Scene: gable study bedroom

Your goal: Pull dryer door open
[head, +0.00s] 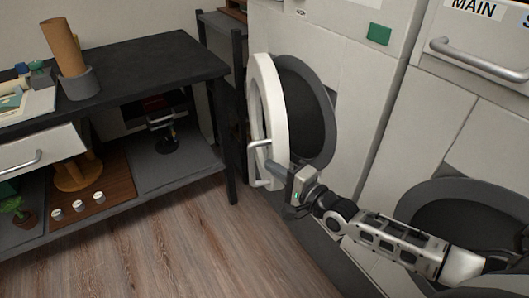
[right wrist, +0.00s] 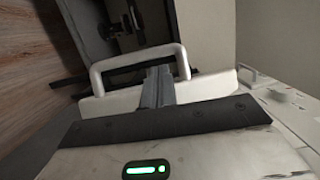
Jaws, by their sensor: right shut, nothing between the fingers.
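The dryer door (head: 284,118), a white ring-shaped door, stands swung open, out from the round dark opening (head: 308,112) of the machine. Its pale bar handle (head: 252,165) is on the door's outer face, toward the left. In the right wrist view the handle (right wrist: 137,52) is an arch above the door's edge. My right gripper (head: 275,168) is at the door's lower part by the handle. Its fingers (right wrist: 156,86) are closed together and empty, overlapping the handle's loop in the picture. I cannot tell whether they touch it. My left gripper is not in view.
A second machine with a round door (head: 450,205) and a drawer handle (head: 480,62) stands at right. A dark shelf table (head: 130,70) stands left of the open door, its near leg (head: 227,150) close to it. The wooden floor (head: 190,255) in front is clear.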

